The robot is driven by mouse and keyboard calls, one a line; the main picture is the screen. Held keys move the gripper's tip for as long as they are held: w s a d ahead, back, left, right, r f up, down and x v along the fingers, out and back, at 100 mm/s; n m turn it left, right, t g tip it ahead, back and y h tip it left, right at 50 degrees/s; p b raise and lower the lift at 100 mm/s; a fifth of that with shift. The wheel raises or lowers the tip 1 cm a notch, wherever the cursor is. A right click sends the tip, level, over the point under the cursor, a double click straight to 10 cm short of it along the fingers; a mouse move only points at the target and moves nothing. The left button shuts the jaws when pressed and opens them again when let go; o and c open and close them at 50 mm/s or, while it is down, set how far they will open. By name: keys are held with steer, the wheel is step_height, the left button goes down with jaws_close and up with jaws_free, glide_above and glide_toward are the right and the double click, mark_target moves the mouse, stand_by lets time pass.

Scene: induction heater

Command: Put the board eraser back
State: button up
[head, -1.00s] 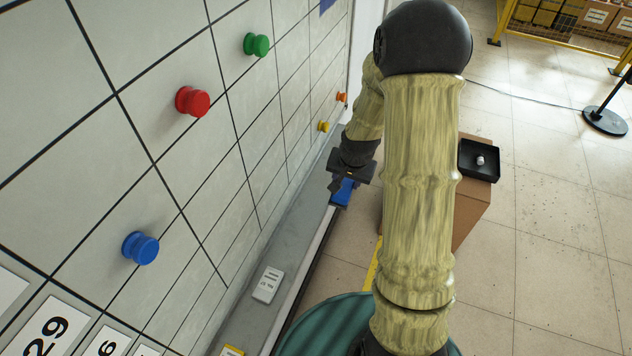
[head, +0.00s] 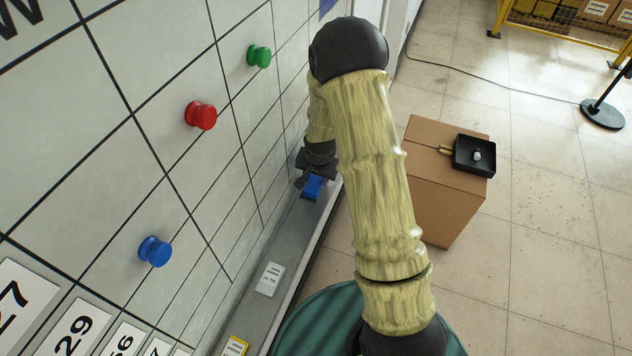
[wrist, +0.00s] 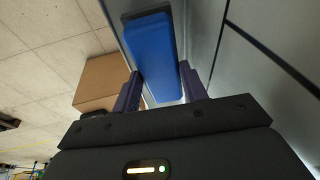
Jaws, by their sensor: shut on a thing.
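The blue board eraser (head: 313,187) is at the end of my arm in the head view, over the grey tray (head: 291,235) along the bottom of the whiteboard. In the wrist view the eraser (wrist: 154,58) lies between the two fingers. My gripper (wrist: 158,92) is shut on it. In the head view my gripper (head: 314,172) is partly hidden by my arm, close to the board face. I cannot tell whether the eraser touches the tray.
A white labelled block (head: 270,279) and a yellow-edged one (head: 234,346) are on the tray nearer me. Blue (head: 155,251), red (head: 200,115) and green (head: 259,55) magnets stick out from the board. A cardboard box (head: 447,185) with a black tray (head: 474,156) stands right on the floor.

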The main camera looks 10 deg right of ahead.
mark_target(316, 180)
steer(key=shift+f+p, duration=0.85)
steer(key=shift+f, duration=0.6)
steer(key=shift+w+a+f+p, duration=0.1)
steer(key=shift+a+f+p, duration=0.05)
steer(key=shift+f+p, duration=0.35)
steer(key=shift+c, duration=0.4)
steer(key=o, duration=1)
steer(key=shift+a, duration=0.1)
steer(key=shift+c, duration=0.2)
steer(key=shift+f, duration=0.2)
steer(key=shift+r+b, duration=0.4)
steer(key=shift+r, duration=0.15)
steer(key=s+b+v, duration=0.1)
steer(key=b+v, duration=0.4)
steer(key=v, duration=1.1)
steer(key=shift+d, duration=0.35)
